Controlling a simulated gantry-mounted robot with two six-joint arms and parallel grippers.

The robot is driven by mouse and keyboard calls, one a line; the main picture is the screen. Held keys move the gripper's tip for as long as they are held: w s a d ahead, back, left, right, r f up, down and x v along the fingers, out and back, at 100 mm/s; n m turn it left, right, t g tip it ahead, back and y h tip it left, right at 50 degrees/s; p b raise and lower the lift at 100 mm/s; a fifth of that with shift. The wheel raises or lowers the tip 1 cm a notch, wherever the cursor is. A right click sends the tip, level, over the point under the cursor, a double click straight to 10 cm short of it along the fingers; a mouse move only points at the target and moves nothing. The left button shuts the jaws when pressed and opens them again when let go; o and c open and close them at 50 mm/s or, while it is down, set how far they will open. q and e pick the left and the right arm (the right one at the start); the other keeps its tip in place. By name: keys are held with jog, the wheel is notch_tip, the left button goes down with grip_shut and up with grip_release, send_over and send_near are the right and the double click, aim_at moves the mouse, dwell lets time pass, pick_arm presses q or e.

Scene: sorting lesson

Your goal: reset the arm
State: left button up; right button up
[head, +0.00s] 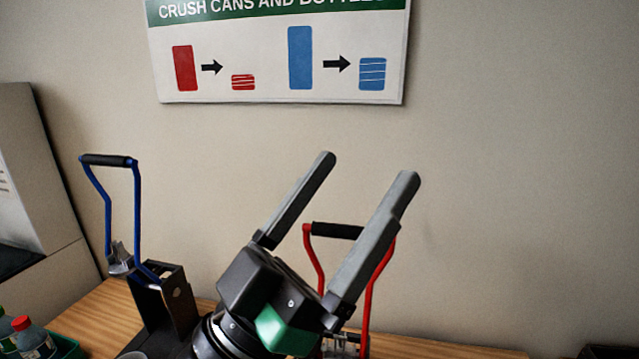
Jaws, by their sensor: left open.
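My left gripper (370,168) is large in the middle of the head view. Its two grey fingers point up and are spread wide, with only the wall showing between the tips. A can crusher with a blue lever (137,205) and black grip stands at the left, its lever raised. A second crusher with a red lever (381,262) and black grip is behind my gripper, its lever also raised. My gripper hides much of the red crusher, and I cannot tell the depth gap between them. My right gripper is out of view.
A wooden table (95,318) runs along the wall. Bottles, one with a red cap (33,340), stand in a green crate (70,347) at the lower left. A sign (275,95) hangs on the wall. A dark object (608,351) shows at the lower right edge.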

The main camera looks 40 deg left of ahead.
pick_arm(q)
jog(key=shift+t+y, duration=0.7)
jog(key=shift+y, duration=0.1)
jog(key=s+r, duration=0.3)
jog(key=shift+a, duration=0.3)
jog(key=shift+r, duration=0.1)
notch_tip(320, 180, up, 34)
jog(key=p, duration=3.5)
notch_tip(320, 180, down, 39)
jog(key=b, duration=3.9)
jog(key=shift+b, duration=0.4)
